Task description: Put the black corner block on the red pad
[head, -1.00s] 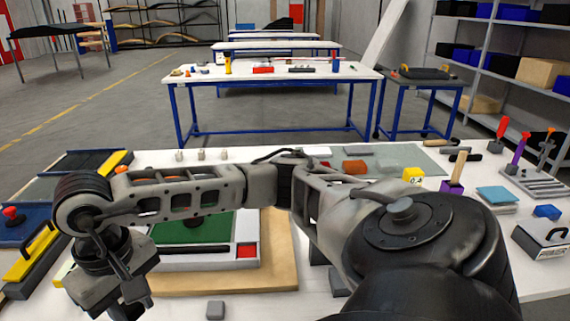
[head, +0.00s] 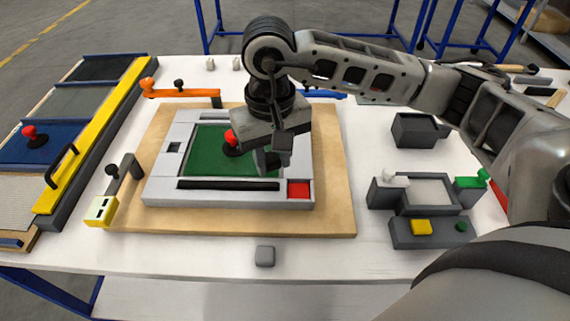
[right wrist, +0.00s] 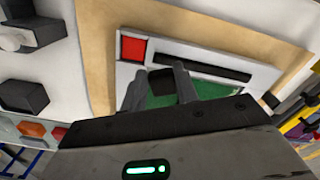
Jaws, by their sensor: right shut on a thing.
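The red pad (head: 299,189) is a bare red square at the near right corner of the light grey frame around a green panel (head: 207,142). It also shows in the right wrist view (right wrist: 133,48). My right gripper (head: 268,162) points down over the green panel, to the left of the pad and a little beyond it. In the right wrist view my right gripper (right wrist: 158,90) is shut on a small dark block (right wrist: 160,80), which looks like the black corner block. The fingers partly hide it. My left gripper is not in view.
The frame lies on a wooden board (head: 335,205). A red knob (head: 231,138) stands on the green panel. A black bar (head: 228,184) lies along the near edge. A small grey block (head: 264,256) sits in front. A dark grey fixture (head: 430,232) stands right.

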